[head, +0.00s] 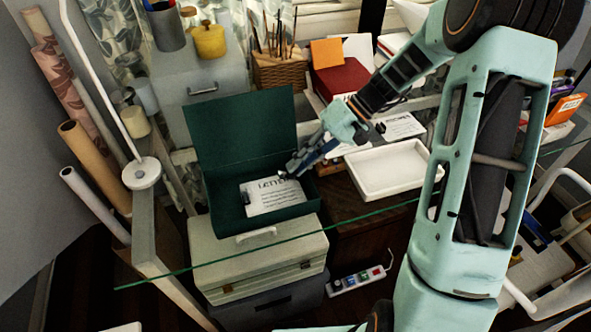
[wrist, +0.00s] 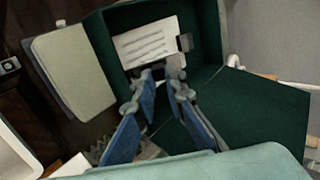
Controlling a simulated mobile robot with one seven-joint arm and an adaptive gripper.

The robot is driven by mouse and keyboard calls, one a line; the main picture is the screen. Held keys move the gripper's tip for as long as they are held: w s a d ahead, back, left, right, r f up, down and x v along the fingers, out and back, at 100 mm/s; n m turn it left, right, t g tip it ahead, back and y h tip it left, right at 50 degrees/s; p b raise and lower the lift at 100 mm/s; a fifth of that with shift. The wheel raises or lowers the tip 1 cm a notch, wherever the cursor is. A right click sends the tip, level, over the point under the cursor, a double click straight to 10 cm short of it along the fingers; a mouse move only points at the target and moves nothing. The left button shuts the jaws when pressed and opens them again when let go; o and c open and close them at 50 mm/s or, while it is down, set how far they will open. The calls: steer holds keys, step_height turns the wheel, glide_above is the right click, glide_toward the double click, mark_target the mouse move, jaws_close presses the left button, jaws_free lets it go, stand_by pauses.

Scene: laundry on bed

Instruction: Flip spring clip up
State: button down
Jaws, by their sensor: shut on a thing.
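An open dark green box (head: 260,222) holds a white sheet (head: 275,200) headed with large letters, its lid raised at the back. A small dark clip (head: 246,197) sits at the sheet's left edge. In the wrist view the clip (wrist: 185,43) is at the sheet's right end, beyond my fingertips. My gripper (head: 287,172) reaches into the box from the right, by the sheet's upper right corner. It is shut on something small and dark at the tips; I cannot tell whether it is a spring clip. In the wrist view the gripper's blue fingers (wrist: 162,76) point toward the sheet's edge.
A white tray (head: 362,190) and another sheet with a dark clip (head: 400,126) lie to the right. The green box stands on a pale case (head: 205,250). A glass edge (head: 250,254) crosses in front. A red box (head: 338,80) and pencil basket (head: 280,72) stand behind.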

steer(key=shift+w+d+g+y+b, duration=0.1)
steer(key=shift+d+g+y+b, duration=0.2)
steer(key=shift+y, duration=0.55)
steer(key=shift+w+d+g+y+b, duration=0.1)
steer(key=shift+d+y+b, duration=0.3)
steer(key=shift+y, duration=0.45)
steer(key=c, duration=2)
jaws_free()
steer(key=shift+o, duration=0.2)
steer(key=v, duration=0.8)
steer(key=shift+f, duration=0.1)
